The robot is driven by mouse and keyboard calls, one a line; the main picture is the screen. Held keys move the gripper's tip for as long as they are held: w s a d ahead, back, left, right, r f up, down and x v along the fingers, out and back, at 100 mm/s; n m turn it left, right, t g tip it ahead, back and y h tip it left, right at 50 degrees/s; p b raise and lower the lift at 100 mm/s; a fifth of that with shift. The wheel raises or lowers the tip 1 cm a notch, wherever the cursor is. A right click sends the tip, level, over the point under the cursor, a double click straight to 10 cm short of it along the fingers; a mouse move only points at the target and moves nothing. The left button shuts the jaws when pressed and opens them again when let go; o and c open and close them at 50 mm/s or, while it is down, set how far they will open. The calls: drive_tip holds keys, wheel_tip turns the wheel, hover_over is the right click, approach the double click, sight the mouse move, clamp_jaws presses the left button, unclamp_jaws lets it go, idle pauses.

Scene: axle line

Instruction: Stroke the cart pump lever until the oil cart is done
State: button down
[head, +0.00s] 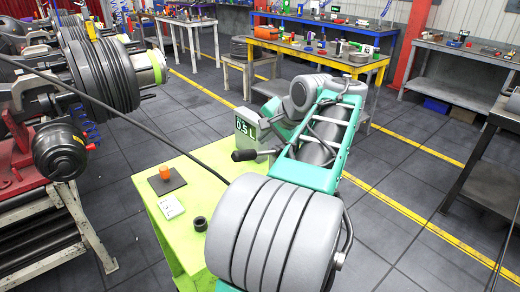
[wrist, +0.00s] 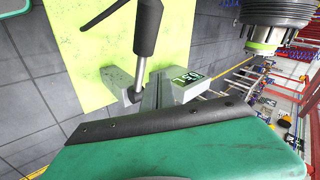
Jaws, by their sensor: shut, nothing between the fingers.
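The oil cart's yellow-green top (head: 187,157) stands in front of me, left of my arm in the head view. A grey display box (head: 246,129) on it reads 0.5 L, and its lit face also shows in the wrist view (wrist: 187,78). The pump lever has a black grip (head: 244,155) and lies nearly level in the head view. In the wrist view the lever's black grip (wrist: 148,27) and metal rod rise from a grey pivot. My gripper (wrist: 158,92) is shut and empty, close beside the lever rod. Whether it touches is unclear.
Axle assemblies (head: 95,75) stand left; workbenches (head: 310,60) stand behind.

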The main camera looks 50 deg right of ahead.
sight(259, 153)
drive_tip(key=shift+a+f, duration=0.15)
drive_tip(key=shift+f, duration=0.25)
drive_tip(key=shift+w+a+f+b, duration=0.1)
drive_tip(key=shift+a+f+b, duration=0.15)
drive_tip(key=shift+f+b, duration=0.4)
drive_tip(key=shift+w+a+f+b, duration=0.1)
drive_tip(key=shift+a+f+b, duration=0.1)
drive_tip(key=shift+f+b, duration=0.45)
drive_tip(key=shift+a+f+b, duration=0.25)
drive_tip(key=shift+f+b, duration=0.15)
drive_tip(key=shift+f, duration=0.45)
idle(1.8)
drive_tip(key=shift+r, duration=0.15)
drive_tip(key=shift+s+d+r+p, duration=0.1)
drive_tip(key=shift+d+r+p, duration=0.2)
drive_tip(key=shift+r+p, duration=0.65)
drive_tip(key=shift+s+d+r+p, duration=0.1)
drive_tip(key=shift+d+r+p, duration=0.15)
drive_tip(key=shift+r+p, duration=0.7)
drive_tip(key=shift+d+r+p, duration=0.3)
drive_tip(key=shift+r+p, duration=0.2)
drive_tip(key=shift+p, duration=0.8)
drive_tip(key=r+p, duration=0.1)
drive_tip(key=p, duration=0.1)
drive_tip(key=d+r+p, duration=0.1)
drive_tip(key=r+p, duration=0.2)
drive_tip(key=shift+s+d+r+p, duration=0.2)
drive_tip(key=shift+d+r+p, duration=0.15)
drive_tip(key=shift+p, duration=0.05)
